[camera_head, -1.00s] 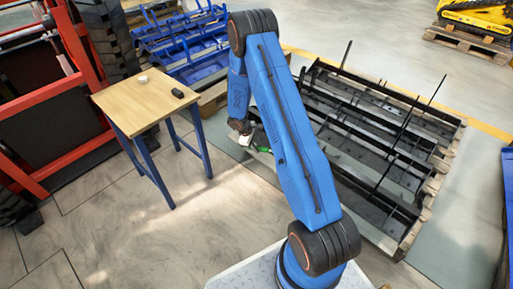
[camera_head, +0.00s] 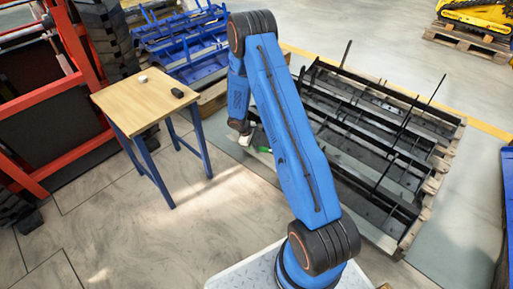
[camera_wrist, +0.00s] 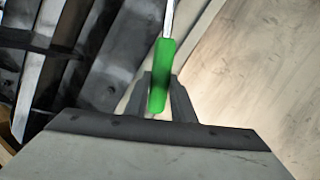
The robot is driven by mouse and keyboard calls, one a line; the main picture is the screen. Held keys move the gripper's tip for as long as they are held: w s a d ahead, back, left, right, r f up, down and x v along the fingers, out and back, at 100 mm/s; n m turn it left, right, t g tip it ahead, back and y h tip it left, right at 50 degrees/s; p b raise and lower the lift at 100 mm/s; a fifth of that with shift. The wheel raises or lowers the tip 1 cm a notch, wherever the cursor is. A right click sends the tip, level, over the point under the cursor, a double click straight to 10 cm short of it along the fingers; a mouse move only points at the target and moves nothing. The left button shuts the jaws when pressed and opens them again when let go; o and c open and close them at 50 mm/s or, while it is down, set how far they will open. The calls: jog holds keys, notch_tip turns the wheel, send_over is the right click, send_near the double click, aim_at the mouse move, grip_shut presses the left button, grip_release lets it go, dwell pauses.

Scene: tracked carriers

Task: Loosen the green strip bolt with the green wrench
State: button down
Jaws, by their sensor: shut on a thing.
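My gripper (camera_wrist: 161,98) is shut on the green handle of the wrench (camera_wrist: 162,72) in the wrist view. The wrench's thin metal shaft runs up out of the top of that view, so its far end is hidden. In the head view a small bit of the green wrench (camera_head: 265,149) shows beside my blue arm, near the gripper (camera_head: 246,139). The arm covers the rest of it. I cannot make out the green strip bolt in either view.
Black metal frames (camera_head: 375,130) lie on a wooden pallet to the right of my arm. A small wooden table (camera_head: 140,100) with a white piece and a black object stands left. Blue frames (camera_head: 185,45) lie behind. The floor between is clear.

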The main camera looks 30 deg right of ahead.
jog(key=shift+x, duration=0.9)
dwell(1.8)
jog(key=shift+w+a, duration=0.1)
jog(key=shift+a, duration=0.05)
jog(key=shift+s+a+f+n, duration=0.2)
jog(key=shift+s+a+n, duration=0.3)
jog(key=shift+n, duration=0.1)
jog(key=shift+s, duration=0.1)
dwell(0.4)
jog(key=shift+s+a+f+n, duration=0.25)
jog(key=shift+s+a+n, duration=0.2)
jog(key=shift+s+n, duration=0.15)
jog(key=shift+s+a+f+n, duration=0.2)
jog(key=shift+s+a+n, duration=0.2)
jog(key=shift+s+n, duration=0.15)
jog(key=shift+s+h, duration=0.15)
jog(key=shift+h, duration=0.15)
